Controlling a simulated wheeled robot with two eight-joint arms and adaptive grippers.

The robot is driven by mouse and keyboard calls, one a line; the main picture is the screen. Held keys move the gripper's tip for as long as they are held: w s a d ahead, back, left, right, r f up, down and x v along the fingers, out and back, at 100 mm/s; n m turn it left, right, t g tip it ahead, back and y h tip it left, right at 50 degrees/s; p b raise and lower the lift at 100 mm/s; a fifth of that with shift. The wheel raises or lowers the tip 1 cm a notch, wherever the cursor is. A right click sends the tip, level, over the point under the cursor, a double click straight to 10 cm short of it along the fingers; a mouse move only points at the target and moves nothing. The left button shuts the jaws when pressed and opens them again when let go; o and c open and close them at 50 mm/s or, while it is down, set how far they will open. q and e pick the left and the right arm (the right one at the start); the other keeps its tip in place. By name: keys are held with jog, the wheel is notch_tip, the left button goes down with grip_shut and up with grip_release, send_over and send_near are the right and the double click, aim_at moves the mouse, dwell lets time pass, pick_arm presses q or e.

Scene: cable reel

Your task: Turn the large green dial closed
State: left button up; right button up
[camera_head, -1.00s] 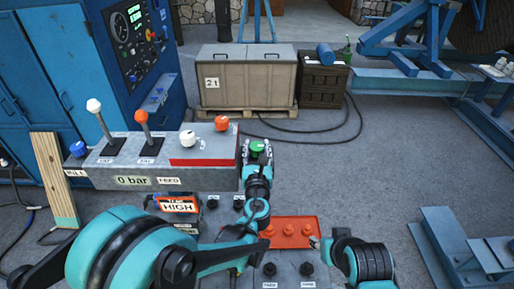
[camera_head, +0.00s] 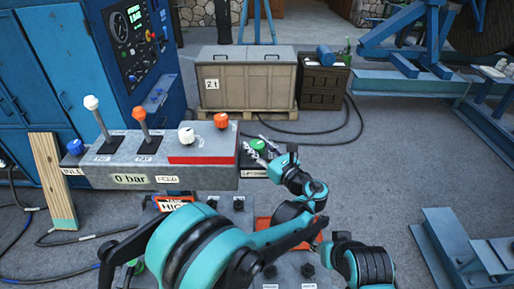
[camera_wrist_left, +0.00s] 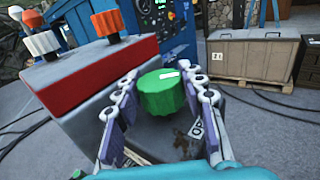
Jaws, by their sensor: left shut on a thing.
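The large green dial (camera_head: 258,145) sits at the right end of the grey control console, just past the red plate. In the left wrist view the green dial (camera_wrist_left: 163,92) has a ribbed rim and a white mark on its top. My left gripper (camera_head: 260,150) reaches it from the right side, and its wrist is to the lower right. In the left wrist view one finger of my left gripper (camera_wrist_left: 158,74) lies on each side of the dial, closed on its rim. A label partly reading "OP" (camera_wrist_left: 197,130) shows beside the dial. My right gripper is not visible.
The console carries a white lever (camera_head: 99,116), an orange lever (camera_head: 147,130), a white knob (camera_head: 187,136) and an orange knob (camera_head: 221,120). Its display (camera_head: 130,180) reads "0 bar".

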aim_at(257, 144)
pick_arm(q)
jog(key=n+g+y, duration=0.4)
jog(key=g, duration=0.1)
jog(key=shift+w+n+y, duration=0.1)
jog(key=shift+n+y, duration=0.2)
jog(key=shift+y, duration=0.1)
jog(key=shift+n+g+y, duration=1)
jog(key=shift+n+g, duration=0.5)
jog(key=shift+g, duration=1.1)
jog(key=o, duration=1.2)
jog(key=shift+r, duration=0.1)
notch_tip(257, 144, up, 10)
jog(key=shift+f, duration=0.1)
